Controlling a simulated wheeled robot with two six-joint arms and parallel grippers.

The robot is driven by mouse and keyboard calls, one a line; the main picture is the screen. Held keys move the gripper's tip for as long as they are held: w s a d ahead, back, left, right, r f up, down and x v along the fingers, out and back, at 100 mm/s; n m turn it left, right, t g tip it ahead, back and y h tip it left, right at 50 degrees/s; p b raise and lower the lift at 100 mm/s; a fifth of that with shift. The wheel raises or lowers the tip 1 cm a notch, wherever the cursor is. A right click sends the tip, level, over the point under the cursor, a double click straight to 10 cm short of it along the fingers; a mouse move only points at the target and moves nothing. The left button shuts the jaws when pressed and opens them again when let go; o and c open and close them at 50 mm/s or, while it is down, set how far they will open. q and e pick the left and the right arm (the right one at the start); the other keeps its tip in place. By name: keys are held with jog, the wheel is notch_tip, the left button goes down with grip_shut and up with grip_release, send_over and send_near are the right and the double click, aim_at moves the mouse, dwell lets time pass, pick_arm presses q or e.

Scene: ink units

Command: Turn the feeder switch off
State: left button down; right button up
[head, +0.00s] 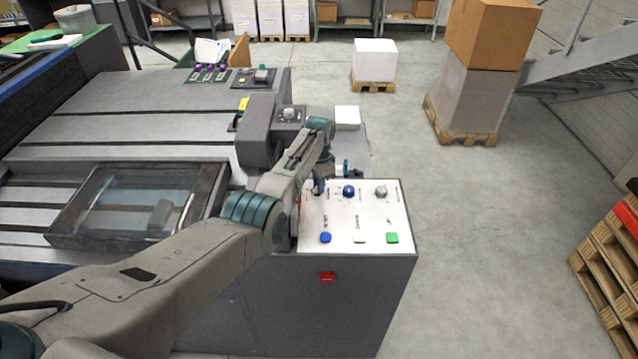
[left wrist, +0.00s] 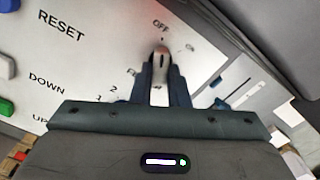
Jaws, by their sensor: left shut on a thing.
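The control panel (head: 340,215) is white, on top of a grey cabinet. My left gripper (head: 319,187) is at the panel's left end. In the left wrist view my gripper (left wrist: 162,75) is shut on the feeder switch (left wrist: 162,60), a small pale lever knob with a dark line. Its end points up the picture, toward the printed OFF label (left wrist: 160,25). The ON label (left wrist: 190,48) is to the right of it. The fingers hide part of the switch label and the lower part of the knob. My right gripper is in neither view.
A blue knob (head: 348,190) and a grey knob (head: 381,191) stand right of my gripper. Blue (head: 325,238), white (head: 359,237) and green (head: 392,238) buttons line the front edge. A red button (head: 327,277) is on the cabinet front.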

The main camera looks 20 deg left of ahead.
pick_arm(q)
jog(key=shift+r, duration=0.1)
dwell(0.4)
jog(key=c, duration=1.4)
grip_release()
notch_tip(320, 180, up, 11)
jog(key=b, duration=0.2)
jog(key=shift+f, duration=0.2)
